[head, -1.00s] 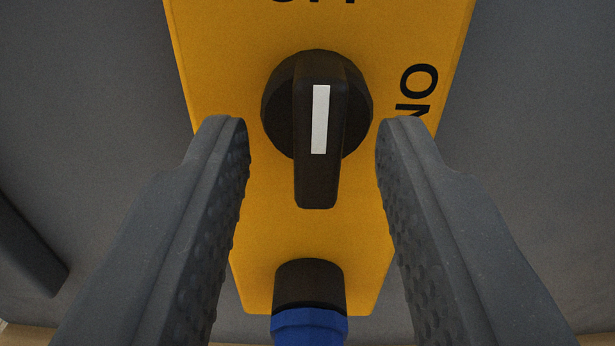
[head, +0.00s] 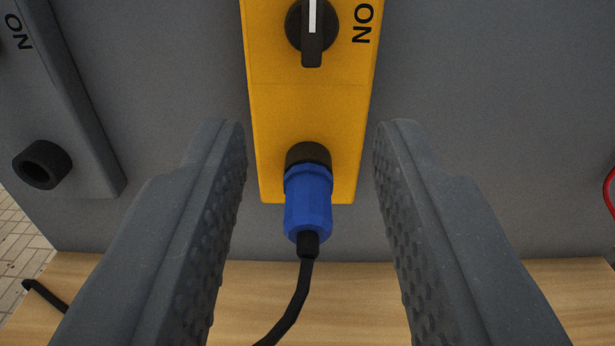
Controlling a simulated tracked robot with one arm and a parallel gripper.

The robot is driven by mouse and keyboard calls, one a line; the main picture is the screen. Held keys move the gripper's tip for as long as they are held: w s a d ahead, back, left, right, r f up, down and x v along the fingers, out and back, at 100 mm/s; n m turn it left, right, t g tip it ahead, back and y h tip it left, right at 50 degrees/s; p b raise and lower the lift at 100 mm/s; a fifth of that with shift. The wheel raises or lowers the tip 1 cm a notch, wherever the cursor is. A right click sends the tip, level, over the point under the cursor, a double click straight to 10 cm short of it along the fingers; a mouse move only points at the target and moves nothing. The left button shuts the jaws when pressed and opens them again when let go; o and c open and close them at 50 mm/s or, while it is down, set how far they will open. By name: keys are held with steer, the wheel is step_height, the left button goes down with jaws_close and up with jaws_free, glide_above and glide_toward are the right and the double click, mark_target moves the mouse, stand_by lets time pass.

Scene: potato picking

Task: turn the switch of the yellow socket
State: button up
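The yellow socket (head: 308,110) is mounted on a grey panel, upright in the middle of the head view. Its black rotary switch (head: 312,52) is at the top edge, partly cut off, with the white mark and handle vertical. The "ON" lettering is to its right. A blue plug (head: 308,200) sits in the socket's lower outlet, with a black cable hanging from it. My gripper (head: 310,135) is open and empty. Its fingers stand either side of the socket's lower part, below the switch, and touch nothing that I can see.
A grey socket (head: 70,110) with an empty round outlet (head: 42,164) is on the left. The grey panel (head: 490,130) is bare to the right, with a red cable (head: 609,190) at the edge. A wooden surface (head: 230,290) lies below, with tiled floor at left.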

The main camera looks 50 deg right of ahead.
steer(key=shift+v, duration=0.8)
steer(key=w+a+r+n+t+y+b, duration=0.1)
steer(key=w+a+r+n+t+y, duration=0.15)
steer(key=a+r, duration=0.6)
steer(key=w+a+r+n+t+y+b, duration=0.1)
steer(key=a+r+y, duration=0.35)
steer(key=r, duration=0.65)
steer(key=w+a+r+n+t+y+b, duration=0.1)
steer(key=w+a+r+n+t+y, duration=0.15)
steer(key=a+r, duration=0.6)
steer(key=s+a+r+n+y+b, duration=0.1)
steer(key=s+a+r, duration=0.3)
steer(key=s+r, duration=0.2)
steer(key=s+a+r+n+g+y+b, duration=0.1)
steer(key=s+a+r, duration=0.3)
steer(key=s, duration=0.5)
steer(key=s+a+r+n+g+y+b, duration=0.1)
steer(key=s+a+r, duration=0.3)
steer(key=s+r, duration=0.4)
steer(key=shift+n+y, duration=0.3)
steer(key=shift+y, duration=0.25)
